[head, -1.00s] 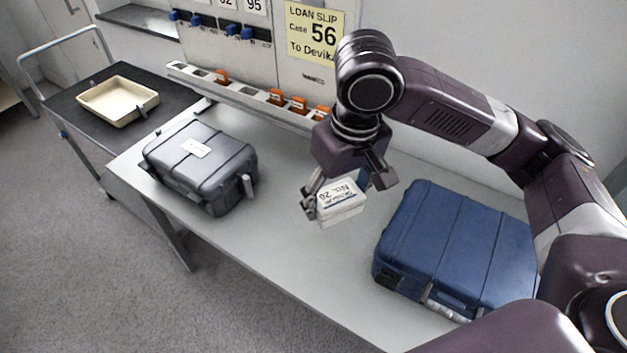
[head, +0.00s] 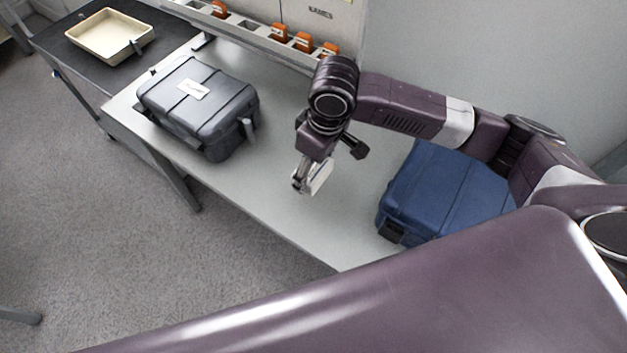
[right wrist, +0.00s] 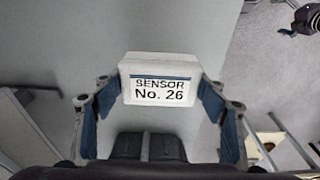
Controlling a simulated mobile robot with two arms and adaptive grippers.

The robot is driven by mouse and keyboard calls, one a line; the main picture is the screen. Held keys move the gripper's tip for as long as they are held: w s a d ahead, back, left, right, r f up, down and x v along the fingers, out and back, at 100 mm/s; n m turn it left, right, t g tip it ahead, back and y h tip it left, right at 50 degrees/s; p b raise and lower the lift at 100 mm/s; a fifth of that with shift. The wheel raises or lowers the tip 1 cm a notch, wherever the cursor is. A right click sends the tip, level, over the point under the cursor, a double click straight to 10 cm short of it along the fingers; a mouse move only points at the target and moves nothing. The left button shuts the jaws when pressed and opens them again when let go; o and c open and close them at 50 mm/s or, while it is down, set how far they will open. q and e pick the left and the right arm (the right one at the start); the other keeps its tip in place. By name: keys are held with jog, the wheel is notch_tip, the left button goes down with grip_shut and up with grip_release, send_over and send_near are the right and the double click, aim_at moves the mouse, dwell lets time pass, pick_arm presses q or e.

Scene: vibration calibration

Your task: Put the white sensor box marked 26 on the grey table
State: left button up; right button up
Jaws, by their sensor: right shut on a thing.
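The white sensor box (head: 321,178) is held in my right gripper (head: 312,176), over the grey table (head: 277,207) between the two cases. In the head view it is seen nearly edge-on and partly hidden by the gripper. In the right wrist view the box (right wrist: 159,67) shows its label "SENSOR No. 26", and the right gripper (right wrist: 160,92) has a finger on each side of it. The grey table surface (right wrist: 172,28) lies behind it. I cannot tell how high the box is above the table. My left gripper is not in view.
A dark grey case (head: 198,108) stands on the table's left part, a blue case (head: 440,190) on its right. A rail with orange items (head: 303,41) runs along the back. A cream tray (head: 110,36) sits on a dark cart at far left. The table between the cases is clear.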

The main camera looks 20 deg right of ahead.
aim_at(317, 171)
notch_tip(317, 171, down, 8)
jog(key=shift+r, duration=0.2)
dwell(0.3)
jog(key=o, duration=1.3)
jog(key=shift+f, duration=0.1)
jog(key=r, duration=0.4)
jog(key=s+r, duration=0.1)
jog(key=r, duration=0.3)
jog(key=d+r, duration=0.1)
jog(key=r, duration=0.3)
jog(key=shift+s+r, duration=0.1)
jog(key=shift+s, duration=0.1)
